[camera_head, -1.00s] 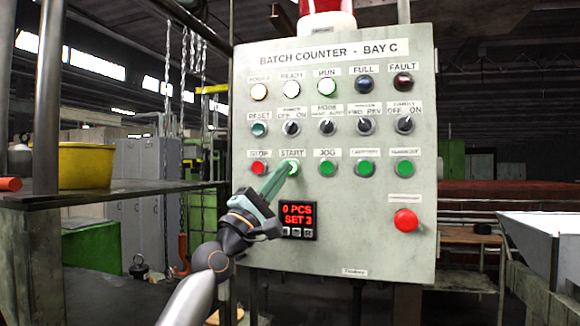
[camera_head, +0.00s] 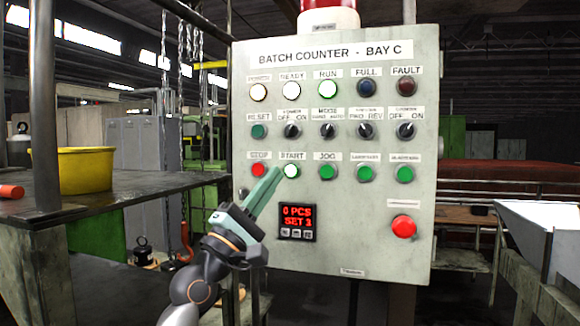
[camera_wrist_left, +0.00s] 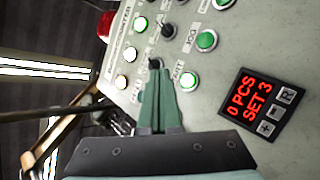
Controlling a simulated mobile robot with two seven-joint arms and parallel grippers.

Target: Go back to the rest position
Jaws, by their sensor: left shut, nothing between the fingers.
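My left gripper (camera_head: 272,178) is shut and empty in front of the panel (camera_head: 420,262) labelled "BATCH COUNTER - BAY C". Its green fingertips are just left of and below the lit START button (camera_head: 291,171), apart from it in the picture. In the left wrist view the shut fingers (camera_wrist_left: 156,75) point at the panel, and the START button (camera_wrist_left: 189,81) glows white-green to their right. The display (camera_head: 297,220) reads "0 PCS SET 3". The POWER, READY and RUN (camera_head: 328,89) lamps are lit. My right gripper is not in view.
A table (camera_head: 110,190) with a yellow bucket (camera_head: 84,168) stands left of my left arm. Chains (camera_head: 197,48) hang behind it. A red push button (camera_head: 403,227) is low on the panel's right. A pale metal chute (camera_head: 540,235) is at the right.

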